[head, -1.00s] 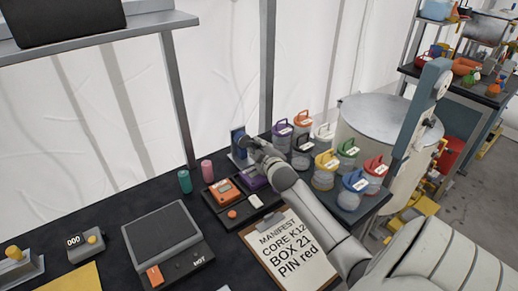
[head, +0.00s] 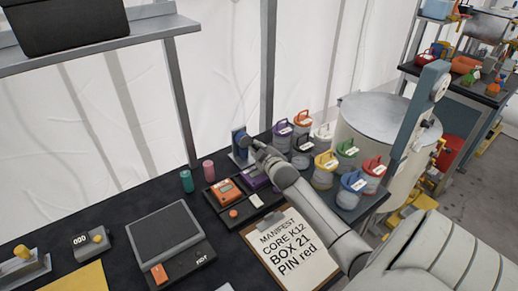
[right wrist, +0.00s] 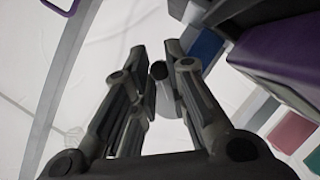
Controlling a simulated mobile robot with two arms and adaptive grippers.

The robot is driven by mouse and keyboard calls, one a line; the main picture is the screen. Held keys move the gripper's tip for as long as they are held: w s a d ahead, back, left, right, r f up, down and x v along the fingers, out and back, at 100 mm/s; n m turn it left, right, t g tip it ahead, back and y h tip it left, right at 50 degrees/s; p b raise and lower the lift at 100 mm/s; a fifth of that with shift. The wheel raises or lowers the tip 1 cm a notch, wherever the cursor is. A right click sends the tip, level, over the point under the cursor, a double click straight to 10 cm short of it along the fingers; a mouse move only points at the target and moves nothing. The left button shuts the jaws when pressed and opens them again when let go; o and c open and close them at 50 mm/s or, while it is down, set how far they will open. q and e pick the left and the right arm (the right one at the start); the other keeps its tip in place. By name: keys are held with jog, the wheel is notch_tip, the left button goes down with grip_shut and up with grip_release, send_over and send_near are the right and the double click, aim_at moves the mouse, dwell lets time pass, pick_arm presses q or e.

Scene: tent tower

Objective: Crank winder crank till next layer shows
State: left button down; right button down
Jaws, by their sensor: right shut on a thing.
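The winder (head: 239,138) is a small blue-faced unit on a grey stand at the back of the dark bench, in the head view. My right gripper (head: 250,144) reaches it from the front right and covers much of it. In the right wrist view my right gripper (right wrist: 156,58) is shut on the crank handle (right wrist: 158,70), a dark round end on a grey rod between the fingers. The blue part of the winder (right wrist: 206,45) shows just right of the fingers. No layer can be made out. My left gripper is out of view.
A clipboard (head: 290,245) lies under my right forearm. A scale (head: 168,238) stands left.

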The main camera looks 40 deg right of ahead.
jog(key=c, duration=1.4)
grip_release()
jog(key=v, duration=1.2)
